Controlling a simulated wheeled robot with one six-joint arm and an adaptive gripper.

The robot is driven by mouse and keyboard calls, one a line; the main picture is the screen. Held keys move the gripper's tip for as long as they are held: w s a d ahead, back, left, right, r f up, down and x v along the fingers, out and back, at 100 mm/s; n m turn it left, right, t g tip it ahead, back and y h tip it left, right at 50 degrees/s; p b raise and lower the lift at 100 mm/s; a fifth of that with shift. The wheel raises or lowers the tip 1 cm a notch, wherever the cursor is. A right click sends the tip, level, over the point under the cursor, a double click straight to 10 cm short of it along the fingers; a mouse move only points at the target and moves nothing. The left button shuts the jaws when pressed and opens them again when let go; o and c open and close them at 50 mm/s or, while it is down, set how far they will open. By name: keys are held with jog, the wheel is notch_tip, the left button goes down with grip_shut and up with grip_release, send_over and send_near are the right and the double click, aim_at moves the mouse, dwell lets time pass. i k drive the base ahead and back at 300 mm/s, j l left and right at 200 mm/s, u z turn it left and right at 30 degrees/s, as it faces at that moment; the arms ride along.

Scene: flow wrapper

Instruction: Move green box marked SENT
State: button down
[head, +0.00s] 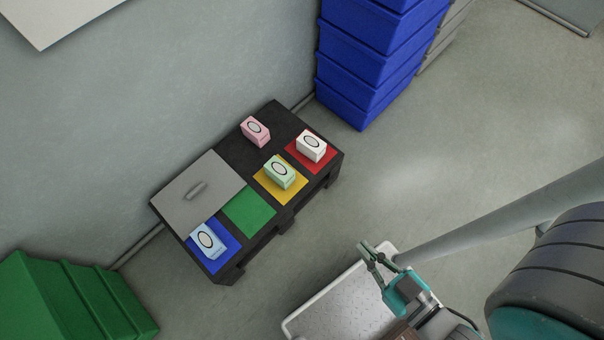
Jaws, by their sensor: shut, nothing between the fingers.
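A pale green box (279,172) with an oval mark sits on the yellow square (291,197) of a low black table (240,153). I cannot read any lettering on it. A white box (311,146) sits on the red square (327,157), a pale blue box (208,241) on the blue square (228,258), and a pink box (255,131) on the black surface behind. The green square (249,211) is bare. My gripper (368,247) is shut and empty, apart from the table, to the lower right of it.
A grey panel with a handle (190,208) lies at the table's left part. Blue crates (365,75) are stacked at the back right, and green crates (75,295) stand at the lower left. A light, textured platform (345,305) lies below my gripper. Floor right of the table is clear.

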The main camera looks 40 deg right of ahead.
aim_at(277, 170)
jog(key=k+z, duration=0.15)
jog(key=k, duration=0.15)
jog(key=i+l+u, duration=0.3)
jog(key=i+l, duration=0.15)
jog(key=l, duration=0.15)
jog(key=i+l+u, duration=0.3)
jog(key=l, duration=0.4)
jog(key=i+l+u, duration=0.15)
jog(key=i+l, duration=0.15)
jog(key=i+l+u, duration=0.15)
jog(key=l, duration=0.35)
